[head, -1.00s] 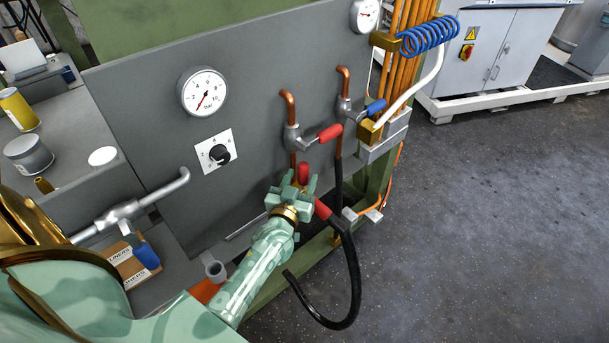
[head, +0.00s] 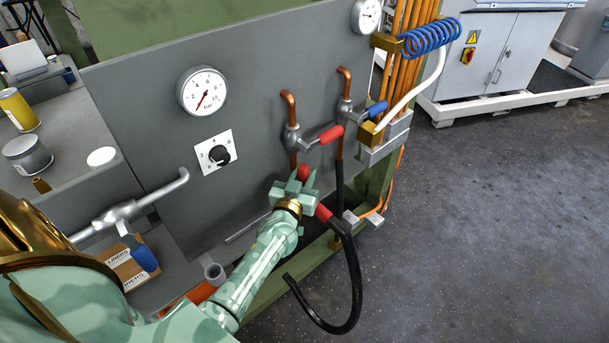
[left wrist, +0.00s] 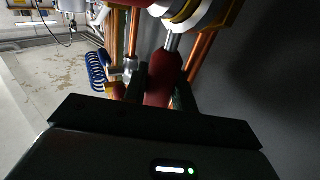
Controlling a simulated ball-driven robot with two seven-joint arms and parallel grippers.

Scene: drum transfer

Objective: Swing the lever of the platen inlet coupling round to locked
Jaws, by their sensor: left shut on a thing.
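The red lever grip (head: 303,172) shows between the fingers of my left gripper (head: 304,181), low on the grey panel under the left copper pipe. In the left wrist view the red grip (left wrist: 163,78) sits between the dark fingers of the left gripper (left wrist: 160,92). A metal rod joins it to a coupling with white and yellow rings (left wrist: 190,12). My left gripper is shut on this grip. In the head view the gripper hides most of the coupling. My right gripper is not in view.
Above are a red-handled valve (head: 331,134) and a blue-handled valve (head: 376,108). The black hose (head: 354,290) loops below and right of my gripper. A grey bent pipe (head: 165,193) sticks out at left. Open floor lies to the right.

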